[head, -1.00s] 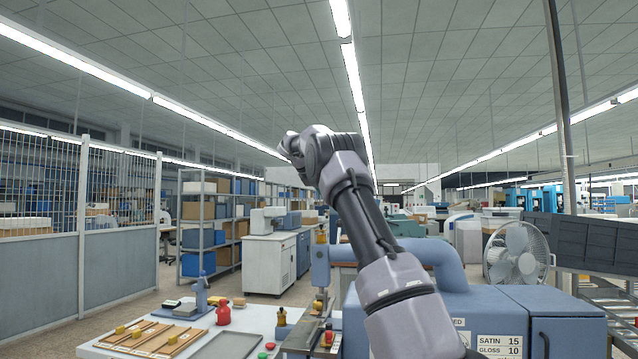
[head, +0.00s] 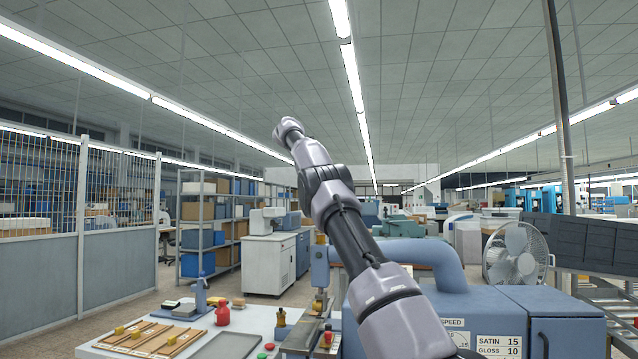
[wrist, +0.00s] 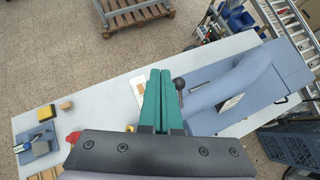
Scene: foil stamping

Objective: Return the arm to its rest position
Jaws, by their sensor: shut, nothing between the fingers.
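My arm rises from the bottom of the head view and leans up and to the left, above the machine. Its far end is at the upper left of the arm, and the fingers cannot be made out there. In the wrist view my gripper (wrist: 158,75) shows two green fingers side by side, shut and empty. It is above the white table (wrist: 95,92) and hides part of it. The blue-grey stamping machine (head: 495,305) stands at the lower right in the head view, partly behind my arm. Its curved arm (wrist: 235,88) is right of the fingers in the wrist view.
On the table are a red bottle (head: 222,313), a blue-grey device (head: 201,297), a dark tray (head: 225,345) and wooden strips (head: 150,338). A fan (head: 516,253) stands at the right. A pallet (wrist: 135,12) lies on the floor beyond the table.

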